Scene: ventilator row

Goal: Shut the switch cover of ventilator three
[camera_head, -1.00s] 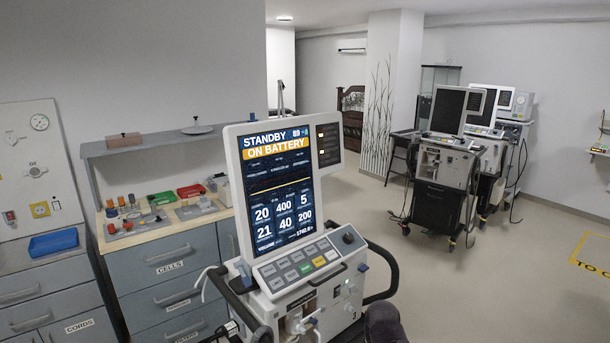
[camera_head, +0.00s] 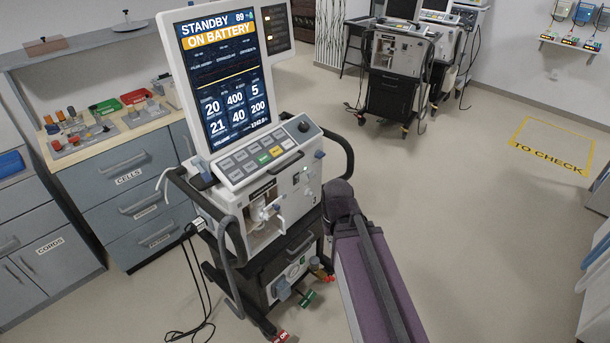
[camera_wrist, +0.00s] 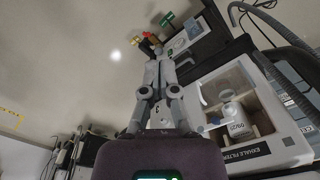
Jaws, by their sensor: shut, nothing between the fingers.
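Ventilator three (camera_head: 270,200) is the near machine, with a small "3" on its front edge. Its screen (camera_head: 222,75) reads "STANDBY ON BATTERY". In the wrist view its white body (camera_wrist: 280,140), labelled "EXHALE FILTER", is at the right. I cannot clearly make out the switch cover or its position in either view. My gripper (camera_wrist: 158,55) is shut and empty in the wrist view, in front of the ventilator's side; I cannot tell whether it touches anything. In the head view, my arm is right of the machine and the fingers are hidden.
Coloured fittings (camera_head: 318,268) sit low on the ventilator's cart, and a cable lies on the floor at left. A grey drawer cabinet (camera_head: 125,195) stands behind. Other ventilators (camera_head: 400,65) stand farther back. The floor around the "TO CHECK" marking (camera_head: 550,145) is clear.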

